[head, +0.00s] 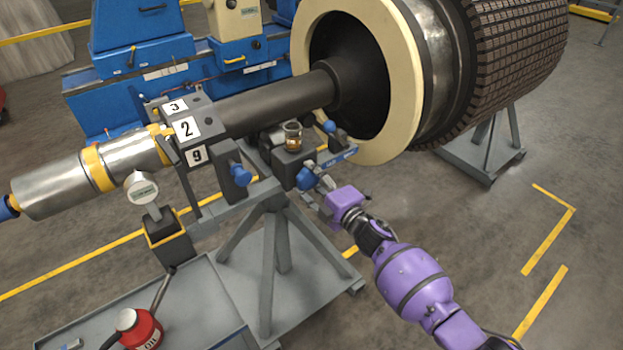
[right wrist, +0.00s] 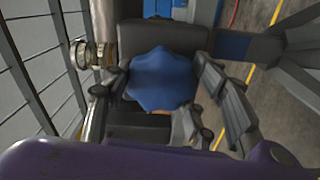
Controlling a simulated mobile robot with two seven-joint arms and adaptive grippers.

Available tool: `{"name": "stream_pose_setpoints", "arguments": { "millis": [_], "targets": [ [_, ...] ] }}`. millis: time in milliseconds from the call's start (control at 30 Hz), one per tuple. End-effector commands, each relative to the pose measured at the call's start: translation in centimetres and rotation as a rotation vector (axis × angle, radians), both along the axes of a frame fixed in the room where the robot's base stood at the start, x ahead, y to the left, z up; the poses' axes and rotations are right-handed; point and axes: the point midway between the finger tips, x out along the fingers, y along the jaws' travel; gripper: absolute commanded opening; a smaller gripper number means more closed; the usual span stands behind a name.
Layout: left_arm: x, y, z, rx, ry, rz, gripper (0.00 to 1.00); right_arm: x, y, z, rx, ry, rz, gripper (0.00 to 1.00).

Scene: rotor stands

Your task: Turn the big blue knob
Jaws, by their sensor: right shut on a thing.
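The big blue knob (head: 306,179) is a lobed knob on a dark block of the rotor stand, below the shaft. In the right wrist view the knob (right wrist: 163,80) sits between the two fingers of my right gripper (right wrist: 165,112). In the head view my purple right gripper (head: 322,188) reaches it from the lower right and is shut on it. The fingers partly hide the knob there. My left gripper is out of view.
A glass cup (head: 292,136) and a blue lever (head: 337,158) are close above the gripper. A grey cart with a red oil can (head: 139,329) stands lower left. Floor is clear at right.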

Motion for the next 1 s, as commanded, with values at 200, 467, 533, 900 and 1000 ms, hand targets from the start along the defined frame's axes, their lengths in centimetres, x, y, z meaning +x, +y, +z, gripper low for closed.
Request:
{"name": "stream_pose_setpoints", "arguments": {
  "millis": [200,467,533,900,1000],
  "targets": [
    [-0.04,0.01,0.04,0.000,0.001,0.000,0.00,0.08,0.04,0.27,0.036,0.021,0.001,0.26],
    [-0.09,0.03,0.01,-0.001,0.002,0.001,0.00,0.10,0.02,0.28,0.044,0.027,0.000,0.26],
    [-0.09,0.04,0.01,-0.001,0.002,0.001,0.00,0.10,0.01,0.29,0.043,0.026,0.000,0.26],
    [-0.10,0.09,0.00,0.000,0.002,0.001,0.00,0.07,-0.01,0.16,0.042,0.028,0.000,0.70],
    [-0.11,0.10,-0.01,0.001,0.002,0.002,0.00,0.07,-0.02,0.12,0.042,0.028,0.000,0.70]
  ]
}}
